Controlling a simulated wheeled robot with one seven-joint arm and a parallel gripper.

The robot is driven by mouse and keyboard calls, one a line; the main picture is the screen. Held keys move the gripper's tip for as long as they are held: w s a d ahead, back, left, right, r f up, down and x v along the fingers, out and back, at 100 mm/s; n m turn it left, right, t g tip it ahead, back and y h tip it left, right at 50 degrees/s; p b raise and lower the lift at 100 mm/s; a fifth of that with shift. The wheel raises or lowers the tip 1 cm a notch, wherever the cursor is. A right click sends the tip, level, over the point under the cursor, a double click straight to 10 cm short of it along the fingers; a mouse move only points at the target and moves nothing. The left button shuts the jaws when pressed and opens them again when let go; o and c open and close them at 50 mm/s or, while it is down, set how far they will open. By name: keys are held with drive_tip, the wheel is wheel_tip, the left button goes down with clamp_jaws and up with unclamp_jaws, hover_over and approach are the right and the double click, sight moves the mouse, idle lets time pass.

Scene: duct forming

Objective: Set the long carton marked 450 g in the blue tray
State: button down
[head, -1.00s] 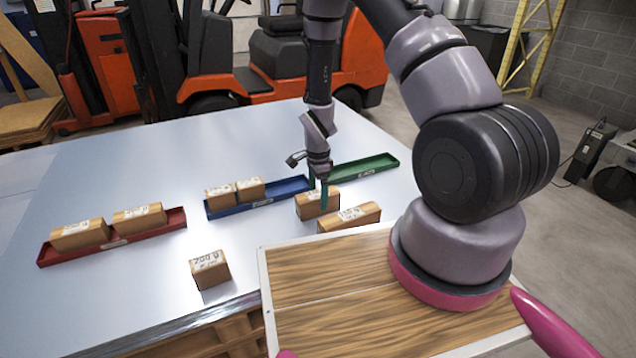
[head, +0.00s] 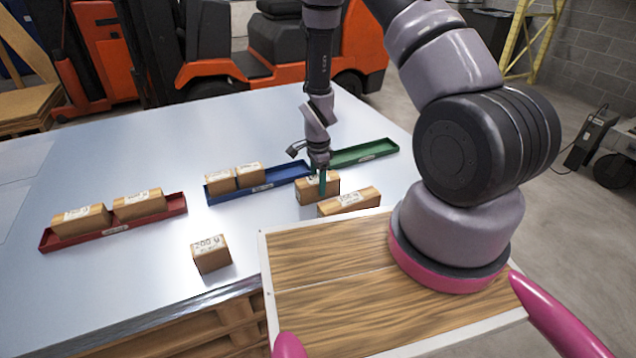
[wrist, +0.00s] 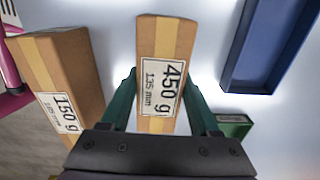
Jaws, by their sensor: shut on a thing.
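The long carton marked 450 g (wrist: 166,65) is between the two green fingers of my gripper (wrist: 165,105) in the wrist view, its label facing the camera. In the head view the same carton (head: 309,192) is at the table's near side, with my gripper (head: 322,183) shut on it from above. I cannot tell whether it still touches the table. The blue tray also shows at upper right in the wrist view (wrist: 262,55).
A carton marked 150 g (wrist: 60,85) lies close beside the held one, also in the head view (head: 348,202). A 200 g carton (head: 211,254) stands at the front. A red tray (head: 119,228) holds two cartons. The green tray (head: 362,155) looks empty.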

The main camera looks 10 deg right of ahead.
drive_tip(key=shift+r, duration=0.1)
drive_tip(key=shift+r, duration=4.4)
